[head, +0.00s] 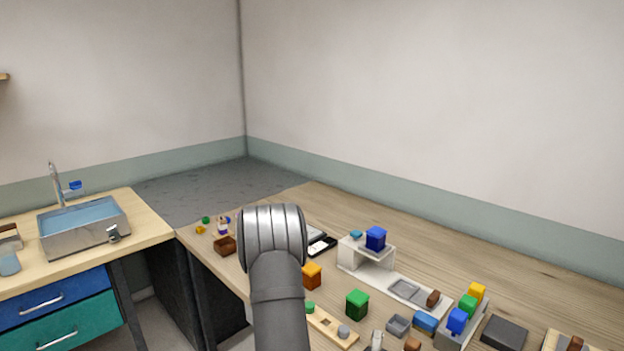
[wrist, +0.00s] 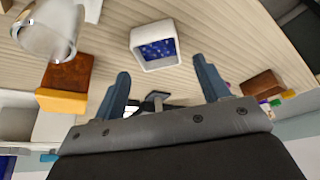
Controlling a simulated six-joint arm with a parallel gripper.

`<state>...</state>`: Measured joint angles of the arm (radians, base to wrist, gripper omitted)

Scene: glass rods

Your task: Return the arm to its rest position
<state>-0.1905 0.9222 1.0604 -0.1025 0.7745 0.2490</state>
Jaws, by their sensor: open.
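My gripper (wrist: 165,90) shows in the wrist view with its two blue-grey fingers spread wide apart. It is open and nothing is between the fingers. In the head view my arm rises from the bottom middle and hides the gripper and part of the table behind it. The wrist view looks over the wooden table (wrist: 215,30). A white square container with a speckled blue inside (wrist: 156,46) lies beyond the fingertips, apart from them.
In the head view a white stand (head: 352,258) bears a blue block (head: 375,238). Orange (head: 312,276) and green (head: 357,304) blocks stand right of my arm. A brown box (head: 225,246) is to its left. The sink (head: 84,240) is on the left counter. Bare table lies along the back.

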